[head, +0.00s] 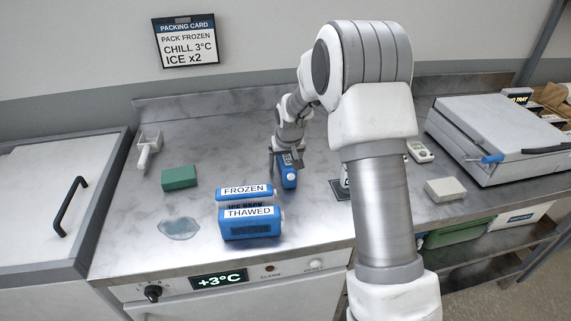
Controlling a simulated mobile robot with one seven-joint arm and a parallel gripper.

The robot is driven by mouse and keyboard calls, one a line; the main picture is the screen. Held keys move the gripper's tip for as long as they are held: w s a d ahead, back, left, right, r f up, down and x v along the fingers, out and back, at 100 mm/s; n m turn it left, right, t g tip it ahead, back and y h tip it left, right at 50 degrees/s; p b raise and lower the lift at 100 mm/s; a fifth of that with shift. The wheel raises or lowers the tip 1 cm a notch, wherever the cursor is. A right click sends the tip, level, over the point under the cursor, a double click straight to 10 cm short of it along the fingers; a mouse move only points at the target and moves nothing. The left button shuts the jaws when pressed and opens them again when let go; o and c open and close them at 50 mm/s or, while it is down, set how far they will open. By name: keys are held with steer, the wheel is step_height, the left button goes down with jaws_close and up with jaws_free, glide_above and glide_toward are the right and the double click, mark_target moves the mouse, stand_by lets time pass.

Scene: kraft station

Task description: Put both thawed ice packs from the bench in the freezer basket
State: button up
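A blue ice pack with a "THAWED" label (250,229) lies at the bench's front, left of centre. A blue pack with a "FROZEN" label (245,191) is directly behind it. Another blue pack (289,178) with a small, unreadable label is at my gripper (285,160), further back. My dark fingers flank its upper part; I cannot tell whether they grip it or whether it touches the bench. A white chest (52,190) with a black handle stands at the left, its lid shut. No freezer basket is visible.
A green block (179,178), a white scoop (149,148) and a clear puddle (179,228) are on the left of the bench. A pale block (445,189) and a large lidded grey case (505,135) are at the right. My arm hides part of the bench centre.

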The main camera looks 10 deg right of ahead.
jaws_close()
stand_by(0.3)
steer(key=shift+r, duration=0.15)
